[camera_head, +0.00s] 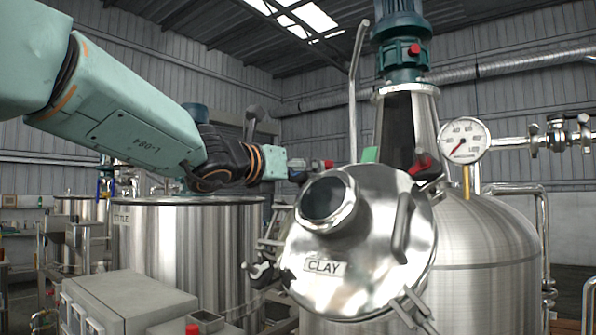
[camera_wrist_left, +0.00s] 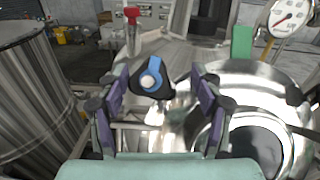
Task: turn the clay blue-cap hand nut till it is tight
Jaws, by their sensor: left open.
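The clay tank's round steel lid (camera_head: 378,255) bears a CLAY label (camera_head: 325,267) and a round sight glass (camera_head: 326,199). My left gripper (camera_head: 312,168) is at the lid's upper left edge. In the left wrist view, my gripper (camera_wrist_left: 158,85) is open, with purple pads on both sides. The hand nut with the blue cap (camera_wrist_left: 152,72) is dark, with a pale round centre, and shows between the fingertips. I cannot tell whether they touch it. In the head view I cannot make it out. My right gripper is not in view.
A hand nut (camera_head: 262,272) sits at the lid's lower left. A red-topped part (camera_head: 422,166) is at its upper right. A pressure gauge (camera_head: 465,139) stands right of the motor column. Another steel tank (camera_head: 190,240) and a grey box (camera_head: 125,300) are on the left.

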